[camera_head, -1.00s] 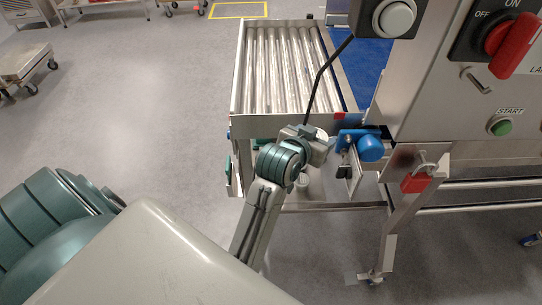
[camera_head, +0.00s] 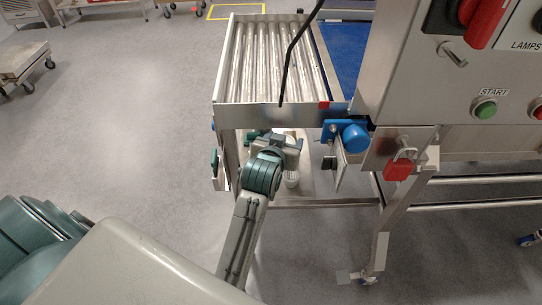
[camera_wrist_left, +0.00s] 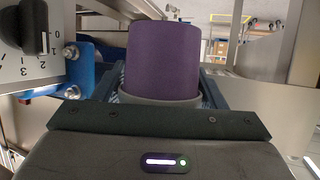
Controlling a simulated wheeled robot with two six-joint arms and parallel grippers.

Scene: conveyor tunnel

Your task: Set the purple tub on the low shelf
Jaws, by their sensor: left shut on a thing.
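The purple tub (camera_wrist_left: 163,58) stands upright in the left wrist view, with a pale grey rounded part (camera_wrist_left: 160,100) at its lower end. My left gripper (camera_wrist_left: 161,88) is shut on it, a finger on either side. In the head view my left arm reaches to the front of the roller table, and the wrist (camera_head: 272,155) is at its front edge. The tub cannot be made out there. A low shelf (camera_head: 310,190) shows partly under the rollers, behind and beside the wrist. My right gripper is not in view.
The roller bed (camera_head: 270,60) and its front rail are above the shelf. A blue knob (camera_head: 352,138) and bracket, a red padlock (camera_head: 400,165) and a table leg (camera_head: 379,240) stand to the right. A dial box (camera_wrist_left: 30,50) is close left in the wrist view.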

